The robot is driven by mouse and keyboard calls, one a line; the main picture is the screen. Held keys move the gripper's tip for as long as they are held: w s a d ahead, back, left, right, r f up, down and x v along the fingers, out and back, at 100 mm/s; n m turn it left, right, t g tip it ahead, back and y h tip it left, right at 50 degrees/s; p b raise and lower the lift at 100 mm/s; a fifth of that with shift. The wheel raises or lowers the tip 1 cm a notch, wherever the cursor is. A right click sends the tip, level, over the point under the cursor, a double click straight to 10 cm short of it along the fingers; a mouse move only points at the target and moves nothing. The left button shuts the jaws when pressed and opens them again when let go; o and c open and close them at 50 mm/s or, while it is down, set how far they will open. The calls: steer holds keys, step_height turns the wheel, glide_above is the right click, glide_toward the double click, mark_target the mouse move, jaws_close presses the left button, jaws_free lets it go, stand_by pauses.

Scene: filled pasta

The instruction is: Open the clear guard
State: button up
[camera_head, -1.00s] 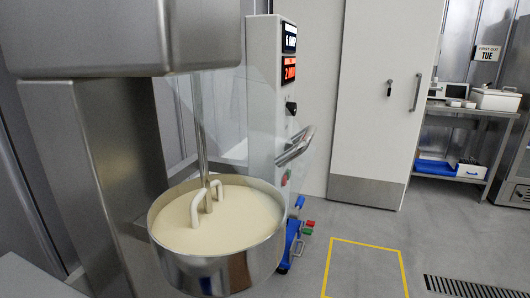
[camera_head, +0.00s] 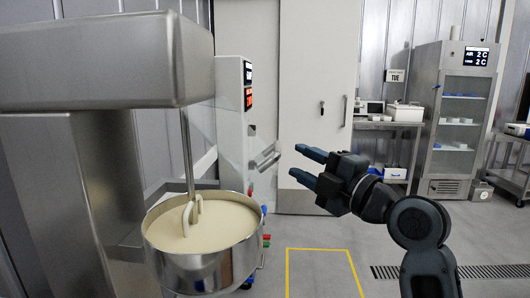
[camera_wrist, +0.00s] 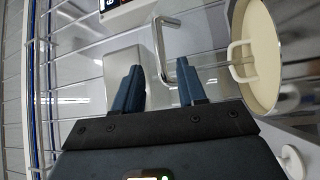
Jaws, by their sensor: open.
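The clear guard (camera_head: 230,135) is a see-through panel beside the mixer bowl, and its edges are hard to make out. Its metal bar handle (camera_head: 265,158) stands out on the right of the bowl. My gripper (camera_head: 297,162) is open and empty, its two dark blue fingers pointing left at the handle with a small gap in the head view. In the wrist view the handle (camera_wrist: 161,50) shows beyond and between the open fingertips (camera_wrist: 162,78). I cannot tell the exact depth between them. The guard looks closed, but its transparency makes this uncertain.
The steel mixer bowl (camera_head: 205,255) holds pale dough around a hook (camera_head: 193,210). A white control column (camera_head: 233,95) with lit displays stands behind the handle. A tall fridge (camera_head: 460,120) and a side table are at the back right. Floor inside the yellow outline (camera_head: 320,265) is clear.

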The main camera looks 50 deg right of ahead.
mark_target(279, 146)
steer(key=w, duration=0.2)
steer(key=w+p, duration=0.1)
steer(key=w, duration=0.2)
steer(key=w+d+r+p, duration=0.1)
steer(key=w, duration=0.1)
steer(key=shift+w, duration=0.25)
jaws_close()
stand_by(0.4)
